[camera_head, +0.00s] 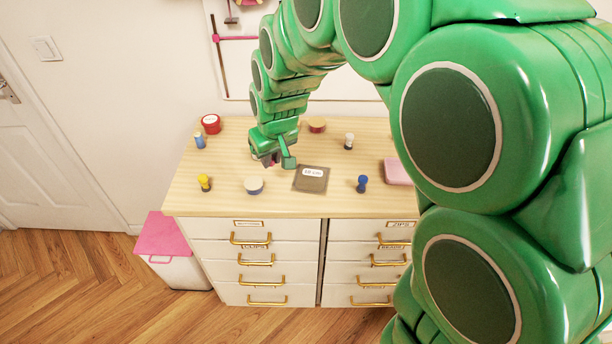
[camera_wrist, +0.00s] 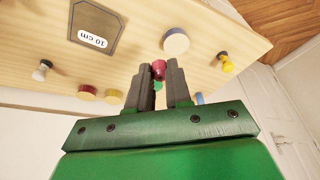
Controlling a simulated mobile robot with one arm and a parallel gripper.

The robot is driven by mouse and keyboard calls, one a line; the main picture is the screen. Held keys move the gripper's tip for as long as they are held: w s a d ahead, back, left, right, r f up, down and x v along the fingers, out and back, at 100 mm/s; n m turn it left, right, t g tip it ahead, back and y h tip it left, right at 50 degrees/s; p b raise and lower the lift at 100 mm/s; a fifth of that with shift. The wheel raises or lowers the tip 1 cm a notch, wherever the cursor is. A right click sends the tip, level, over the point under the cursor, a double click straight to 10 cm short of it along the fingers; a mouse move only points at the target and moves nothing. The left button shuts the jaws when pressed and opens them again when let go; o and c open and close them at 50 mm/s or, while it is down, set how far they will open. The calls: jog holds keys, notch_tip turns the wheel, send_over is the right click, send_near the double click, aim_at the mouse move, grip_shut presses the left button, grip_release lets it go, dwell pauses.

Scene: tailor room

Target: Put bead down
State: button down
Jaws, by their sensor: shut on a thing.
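My gripper (camera_head: 272,162) is over the left-middle part of the wooden dresser top (camera_head: 225,160). In the wrist view its two grey fingers (camera_wrist: 159,72) are shut on a small dark red bead (camera_wrist: 158,69) at their tips. The bead is mostly hidden by the gripper in the head view. I cannot tell whether it touches the top. A dark flat plate with a "10 cm" label (camera_head: 311,183) lies to the right of the gripper, and it also shows in the wrist view (camera_wrist: 94,40).
Around the gripper stand a round cream-topped piece (camera_head: 254,186), a yellow spool (camera_head: 204,181), a blue spool (camera_head: 361,183), a white spool (camera_head: 348,141), a tan round piece (camera_head: 317,125) and a red roll (camera_head: 211,123). A pink block (camera_head: 397,172) lies right. Bare wood separates them.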

jog(key=s+d+m, duration=0.2)
jog(key=s+d, duration=0.3)
jog(key=d, duration=0.6)
send_over(305, 178)
jog(key=s, duration=0.1)
jog(key=shift+h, duration=0.3)
jog(key=shift+s+d+f, duration=0.1)
jog(key=shift+f, duration=2.3)
jog(key=shift+s+d+f, duration=0.1)
jog(key=shift+f, duration=2.25)
jog(key=shift+w+f, duration=0.25)
jog(key=shift+f, duration=1.6)
jog(key=shift+f, duration=0.15)
jog(key=c, duration=1.1)
grip_release()
jog(key=shift+o, duration=0.2)
